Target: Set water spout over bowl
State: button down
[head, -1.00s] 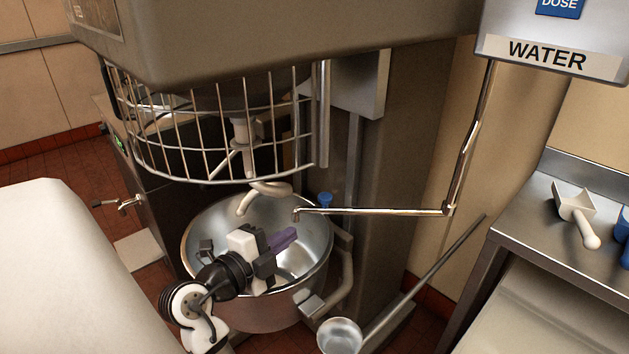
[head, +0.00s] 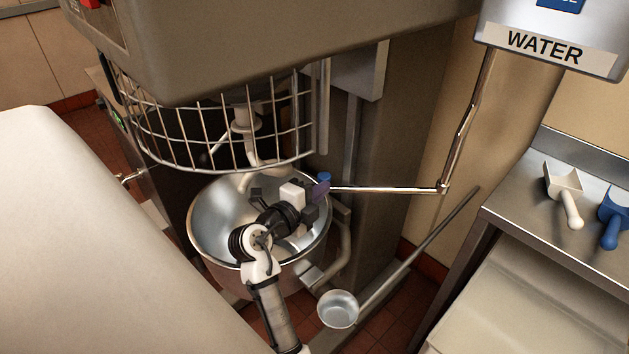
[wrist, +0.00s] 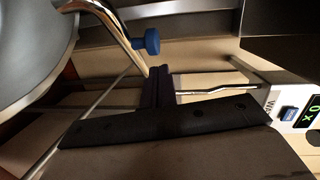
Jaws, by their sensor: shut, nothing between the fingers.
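The water spout (head: 385,189) is a thin metal pipe that hangs from the WATER box (head: 550,45) and bends left toward the mixer bowl. My gripper (head: 321,190) is shut and empty, near the bowl's right rim. In the wrist view its dark purple fingers (wrist: 160,85) overlap the spout (wrist: 205,91); I cannot tell whether they touch.
A blue knob (head: 324,178) is close to my fingers by the bowl's rim. The wire guard (head: 215,135) and mixer head overhang the bowl. A long-handled ladle (head: 338,309) is in front right. A steel table (head: 500,212) with scoops (head: 565,190) stands at right.

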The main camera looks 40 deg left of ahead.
aim_at(319, 177)
jog(key=shift+w+a+f, duration=0.15)
jog(key=shift+w+a, duration=0.3)
jog(key=shift+a, duration=0.1)
jog(key=w+a+b, duration=0.1)
jog(key=b, duration=0.3)
jog(key=shift+w+a+f+b, duration=0.35)
jog(key=shift+w+a, duration=0.05)
jog(key=shift+w+a+r+b, duration=0.15)
jog(key=shift+w+a+b, duration=0.3)
jog(key=shift+b, duration=0.4)
jog(key=shift+w+a+r, duration=0.1)
jog(key=shift+w+r, duration=0.05)
jog(key=shift+r, duration=0.25)
jog(key=shift+b, duration=0.3)
